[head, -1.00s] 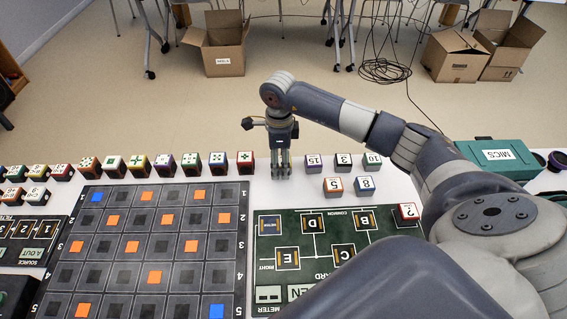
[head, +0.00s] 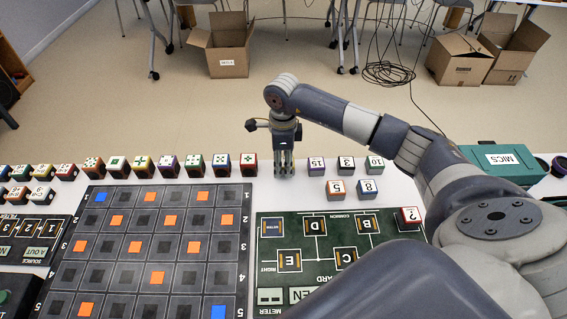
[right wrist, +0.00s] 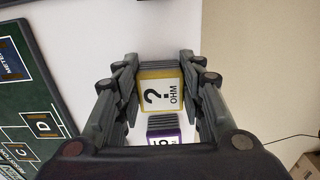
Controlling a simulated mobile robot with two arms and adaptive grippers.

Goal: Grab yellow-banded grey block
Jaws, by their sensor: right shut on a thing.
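The yellow-banded block (right wrist: 160,88) shows in the right wrist view, with a white face marked "? OHM" inside a yellow border. My right gripper (head: 285,170) points down at the back edge of the table in the head view. In the right wrist view its fingers (right wrist: 158,98) are shut on the block, one on each side. In the head view the fingers hide the block, and I cannot tell whether it touches the table. My left gripper is not in view.
A purple-banded block (right wrist: 163,128) marked 15 stands close beside the held block; it also shows in the head view (head: 316,167). More numbered blocks stand to its right. A row of coloured blocks ends left of the gripper at a red one (head: 248,164). A green board (head: 330,232) lies in front.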

